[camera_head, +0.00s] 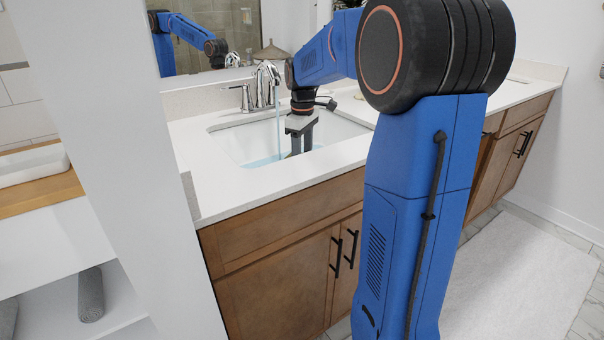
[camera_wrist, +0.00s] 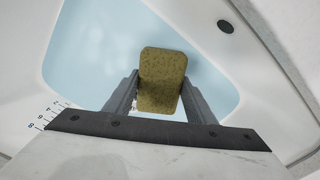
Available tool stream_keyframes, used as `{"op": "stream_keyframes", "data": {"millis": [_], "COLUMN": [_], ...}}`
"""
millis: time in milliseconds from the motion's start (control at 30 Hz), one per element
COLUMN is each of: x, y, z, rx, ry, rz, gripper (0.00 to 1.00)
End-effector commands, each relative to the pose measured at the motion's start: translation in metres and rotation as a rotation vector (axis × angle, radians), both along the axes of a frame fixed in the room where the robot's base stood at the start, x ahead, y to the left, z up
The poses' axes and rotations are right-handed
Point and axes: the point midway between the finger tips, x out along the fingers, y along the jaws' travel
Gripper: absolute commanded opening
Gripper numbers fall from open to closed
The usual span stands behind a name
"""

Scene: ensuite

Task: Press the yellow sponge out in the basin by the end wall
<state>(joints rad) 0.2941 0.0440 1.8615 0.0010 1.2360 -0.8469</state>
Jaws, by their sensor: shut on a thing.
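The yellow sponge (camera_wrist: 162,78), a dull mustard block with dark specks, is between the two fingers of my gripper (camera_wrist: 160,92) in the wrist view. The fingers are shut on its sides. The white sunken basin (camera_head: 232,143) has pale blue water (camera_head: 262,160) at its bottom, which also shows in the wrist view (camera_wrist: 95,55). In the head view my gripper (camera_head: 301,143) points down inside the basin. The sponge cannot be made out there. I cannot tell whether it touches the water.
A chrome faucet (camera_head: 265,85) stands behind the basin, with a blue stream (camera_head: 278,125) falling from it, left of my gripper. A dark round overflow hole (camera_wrist: 225,26) shows in the basin wall. A white partition (camera_head: 140,170) rises left of the counter (camera_head: 335,160). A mirror is behind.

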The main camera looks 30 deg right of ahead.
Motion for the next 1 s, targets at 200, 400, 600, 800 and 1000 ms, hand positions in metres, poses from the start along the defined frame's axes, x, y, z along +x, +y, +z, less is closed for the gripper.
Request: {"op": "stream_keyframes", "data": {"millis": [200,400,600,800,1000], "x": [0.001,0.001,0.001,0.0,0.0], "y": [0.0,0.0,0.0,0.0,0.0], "z": [0.022,0.041,0.061,0.08,0.099], "rx": [-0.001,-0.001,-0.001,-0.001,-0.001], "ry": [-0.003,-0.003,-0.003,-0.003,-0.003], "rz": [0.0,0.0,0.0,0.0,0.0], "gripper": [0.32,0.32,0.32,0.32,0.32]}}
